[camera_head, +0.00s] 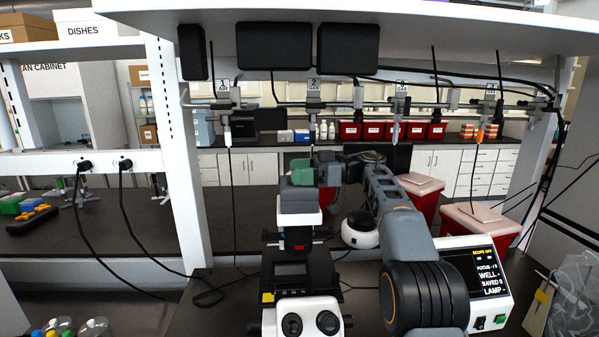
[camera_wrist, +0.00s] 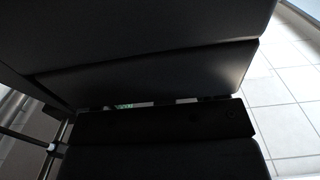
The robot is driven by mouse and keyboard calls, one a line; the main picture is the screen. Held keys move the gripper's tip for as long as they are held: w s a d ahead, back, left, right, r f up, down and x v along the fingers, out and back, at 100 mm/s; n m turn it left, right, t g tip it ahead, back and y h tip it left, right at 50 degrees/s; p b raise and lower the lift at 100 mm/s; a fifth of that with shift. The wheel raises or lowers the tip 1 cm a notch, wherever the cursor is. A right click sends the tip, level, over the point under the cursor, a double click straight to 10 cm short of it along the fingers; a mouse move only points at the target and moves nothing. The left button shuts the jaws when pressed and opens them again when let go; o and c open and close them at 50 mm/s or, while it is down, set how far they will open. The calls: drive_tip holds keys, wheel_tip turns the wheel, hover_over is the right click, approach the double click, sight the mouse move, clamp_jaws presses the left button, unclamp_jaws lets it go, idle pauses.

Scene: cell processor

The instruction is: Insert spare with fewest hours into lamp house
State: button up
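A white and black microscope (camera_head: 292,262) stands on the bench in the head view. A grey block (camera_head: 298,200) sits at its top; I cannot tell whether this is the lamp house. A small green piece (camera_head: 302,172) shows at the block's upper end, beside my wrist. My gripper is at the far end of my arm, behind or beside the block; its fingers cannot be made out. The wrist view is filled by dark surfaces very close to the camera, with a black bar (camera_wrist: 150,125) across them. No spare lamp or hour label can be read.
A control box (camera_head: 477,280) right of the microscope reads scope off, with dashes for well and lamp. A round white device (camera_head: 362,231) and red bins (camera_head: 480,225) stand behind. A shelf (camera_head: 400,25) overhangs the bench. A clear bag (camera_head: 573,300) is at the right.

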drive_tip(key=shift+d, duration=0.1)
drive_tip(key=d+p, duration=0.1)
drive_tip(key=d, duration=1.2)
drive_tip(key=shift+d+p, duration=0.3)
drive_tip(key=shift+p, duration=0.05)
idle(0.3)
